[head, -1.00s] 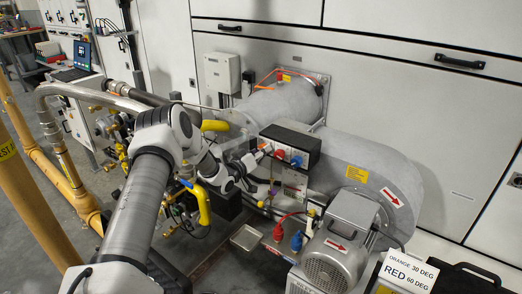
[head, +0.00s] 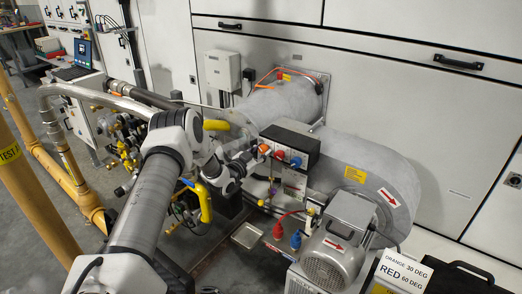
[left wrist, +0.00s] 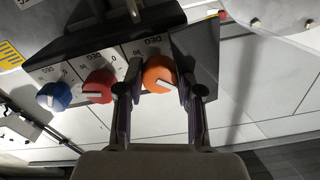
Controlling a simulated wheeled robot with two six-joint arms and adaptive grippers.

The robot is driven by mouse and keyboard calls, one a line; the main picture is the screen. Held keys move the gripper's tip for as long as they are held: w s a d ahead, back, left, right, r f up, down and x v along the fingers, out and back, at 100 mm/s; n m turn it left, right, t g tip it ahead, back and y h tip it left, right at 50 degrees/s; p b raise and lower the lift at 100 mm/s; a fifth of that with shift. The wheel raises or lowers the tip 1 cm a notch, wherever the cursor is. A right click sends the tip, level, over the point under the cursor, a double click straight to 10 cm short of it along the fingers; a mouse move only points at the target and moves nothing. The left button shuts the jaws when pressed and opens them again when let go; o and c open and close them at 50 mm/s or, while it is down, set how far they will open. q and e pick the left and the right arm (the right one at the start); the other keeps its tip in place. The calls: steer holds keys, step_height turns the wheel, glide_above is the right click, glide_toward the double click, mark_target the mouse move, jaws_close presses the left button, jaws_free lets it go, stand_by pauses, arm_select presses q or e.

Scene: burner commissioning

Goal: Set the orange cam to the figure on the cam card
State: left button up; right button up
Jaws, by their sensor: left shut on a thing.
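The orange cam (head: 264,148) is the end knob in a row with a red cam (head: 280,153) and a blue cam (head: 296,162) on the dark control box. My left gripper (left wrist: 160,80) is shut on the orange cam (left wrist: 159,72), with one finger on each side of it in the left wrist view. A white pointer bar shows on the orange cam, set at a slant; its exact figure is too small to read. The cam card (head: 403,272) at the lower right reads "ORANGE 30 DEG" and "RED 60 DEG". My right gripper is out of view.
A large grey duct (head: 375,165) runs behind and right of the control box. A motor (head: 330,262) stands in front of it. Yellow pipes (head: 55,170) and brass valves stand at the left. A small metal tray (head: 248,235) lies below the box.

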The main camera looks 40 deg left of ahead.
arm_select(q)
steer(key=shift+f+m, duration=0.1)
steer(key=shift+m, duration=0.2)
steer(key=o, duration=1.1)
steer(key=shift+o, duration=0.2)
steer(key=shift+s, duration=0.1)
steer(key=s+d, duration=0.1)
steer(key=s, duration=1)
steer(key=shift+s+d, duration=0.2)
steer(key=shift+s, duration=0.2)
